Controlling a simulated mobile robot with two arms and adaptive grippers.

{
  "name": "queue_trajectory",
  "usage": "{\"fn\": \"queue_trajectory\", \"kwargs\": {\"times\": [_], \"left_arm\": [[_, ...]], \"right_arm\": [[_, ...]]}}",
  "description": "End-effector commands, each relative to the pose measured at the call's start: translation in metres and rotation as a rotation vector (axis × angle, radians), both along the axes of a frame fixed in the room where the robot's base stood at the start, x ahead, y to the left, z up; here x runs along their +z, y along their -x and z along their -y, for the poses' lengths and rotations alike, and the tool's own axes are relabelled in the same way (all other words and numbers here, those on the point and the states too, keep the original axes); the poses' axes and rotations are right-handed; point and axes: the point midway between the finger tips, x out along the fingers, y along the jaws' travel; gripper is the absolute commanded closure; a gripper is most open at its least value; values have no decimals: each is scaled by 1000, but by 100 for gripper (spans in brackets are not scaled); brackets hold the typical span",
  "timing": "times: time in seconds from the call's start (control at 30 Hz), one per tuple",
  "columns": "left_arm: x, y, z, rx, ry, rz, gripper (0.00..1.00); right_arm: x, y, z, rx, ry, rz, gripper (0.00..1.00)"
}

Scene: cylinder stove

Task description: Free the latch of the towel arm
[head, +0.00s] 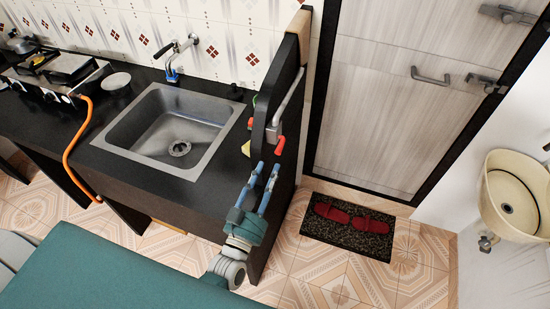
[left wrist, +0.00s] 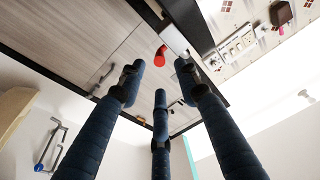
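The towel arm (head: 289,98) is a light grey bar on the dark upright panel at the right end of the counter. At its lower end is a red latch (head: 281,145); it also shows in the left wrist view (left wrist: 160,56) as a red piece beside the pale bar end (left wrist: 173,38). My left gripper (head: 267,172) is just below the latch, with blue fingers pointing up towards it. In the left wrist view its three fingers (left wrist: 160,82) are spread and empty, and the latch shows beyond the gap between the upper two. No contact is visible. My right gripper is out of view.
The dark panel (head: 297,55) stands close beside my left gripper. A steel sink (head: 170,128) is set in the black counter (head: 55,118). A door (head: 385,130) is behind, with a mat (head: 346,228) and red slippers before it. A beige washbasin (head: 512,192) is at the right.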

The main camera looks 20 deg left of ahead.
Motion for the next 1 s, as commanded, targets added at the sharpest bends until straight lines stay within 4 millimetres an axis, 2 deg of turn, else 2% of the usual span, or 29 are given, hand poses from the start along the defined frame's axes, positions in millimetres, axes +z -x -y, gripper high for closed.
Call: {"fn": "queue_trajectory", "kwargs": {"times": [0.1, 0.3, 0.87, 0.97, 1.0], "left_arm": [[-4, 20, -1, -1, 0, -2, 67], [-6, 35, -1, 0, -1, 1, 67], [-7, 36, -1, -1, 0, -1, 67], [-26, 37, 1, -9, -2, -35, 67], [-41, 38, 2, -16, -2, -64, 67]], "right_arm": [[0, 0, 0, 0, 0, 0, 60], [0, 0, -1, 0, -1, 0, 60], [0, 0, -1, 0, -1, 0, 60], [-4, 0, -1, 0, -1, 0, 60], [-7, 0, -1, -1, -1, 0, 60]]}}
